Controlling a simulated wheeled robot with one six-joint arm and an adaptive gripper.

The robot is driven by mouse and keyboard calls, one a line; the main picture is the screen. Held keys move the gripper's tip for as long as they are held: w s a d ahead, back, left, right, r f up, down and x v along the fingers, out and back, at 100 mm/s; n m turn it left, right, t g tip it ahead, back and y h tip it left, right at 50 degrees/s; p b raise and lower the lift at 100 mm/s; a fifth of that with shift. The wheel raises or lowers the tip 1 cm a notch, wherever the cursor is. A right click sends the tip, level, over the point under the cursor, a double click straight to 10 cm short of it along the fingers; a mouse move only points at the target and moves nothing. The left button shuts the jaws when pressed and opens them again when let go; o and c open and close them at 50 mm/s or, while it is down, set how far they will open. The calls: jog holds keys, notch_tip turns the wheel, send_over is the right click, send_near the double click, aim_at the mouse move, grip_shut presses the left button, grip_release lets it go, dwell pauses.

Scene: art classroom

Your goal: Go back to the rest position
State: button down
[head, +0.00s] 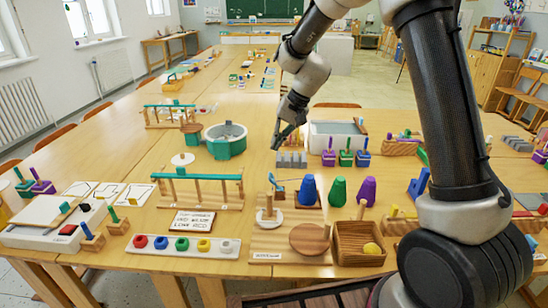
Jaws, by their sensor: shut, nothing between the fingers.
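My gripper (279,146) is at the end of my arm, pointing down over the middle of the table (212,262). It looks dark and slim, and its fingers are shut with nothing between them. It is just above or behind a grey block with upright pegs (291,160); I cannot tell whether it touches. My arm comes in from the right and bends over the table.
A round teal tub (225,147) stands left of my gripper, and a white tray (338,134) right of it. Blue (309,191), green (338,191) and purple (368,191) cones stand nearer. A wooden box (359,258) holds a yellow ball.

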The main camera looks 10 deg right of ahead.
notch_tip(320, 180, up, 5)
jog(key=s+d+r+t+h, duration=0.1)
jog(key=s+d+r, duration=0.2)
jog(key=s+d, duration=0.4)
jog(key=s+d+r+n+t+h, duration=0.1)
jog(key=s+d+r+h, duration=0.1)
jog(key=s+d, duration=0.6)
jog(key=s+d+r+n+t+h, duration=0.1)
jog(key=s+d+r, duration=0.4)
jog(key=s, duration=1.3)
jog(key=shift+d+h, duration=0.4)
jog(key=shift+d, duration=1)
